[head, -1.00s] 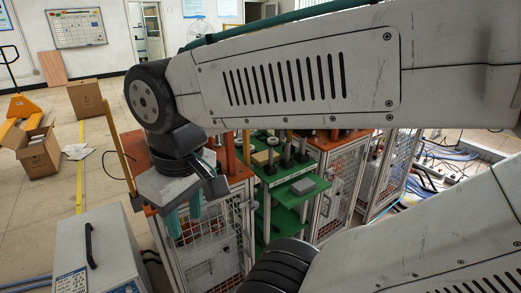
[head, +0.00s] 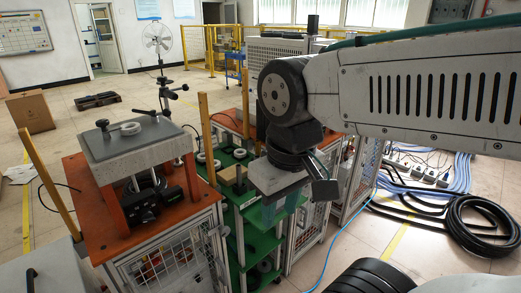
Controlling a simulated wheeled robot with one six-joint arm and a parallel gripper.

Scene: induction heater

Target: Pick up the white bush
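A white ring-shaped bush (head: 131,128) lies on the grey top plate (head: 110,150) of a small stand on the orange-topped bench (head: 85,190) at the left. More pale rings (head: 203,157) lie on the green rack's upper shelf, so I cannot tell for certain which is the white bush. My gripper (head: 280,207) hangs down over the front of the green rack (head: 250,215), to the right of the stand. Its two teal fingers look apart, with nothing visible between them. The gripper is well clear of the ring on the stand.
A dark clamp-like device (head: 143,200) sits under the plate. Upright yellow posts (head: 207,135) stand beside the rack. Black hose coils (head: 478,225) and blue cables (head: 440,170) lie on the floor at right. A cardboard box (head: 30,112) stands at the left; open floor lies behind.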

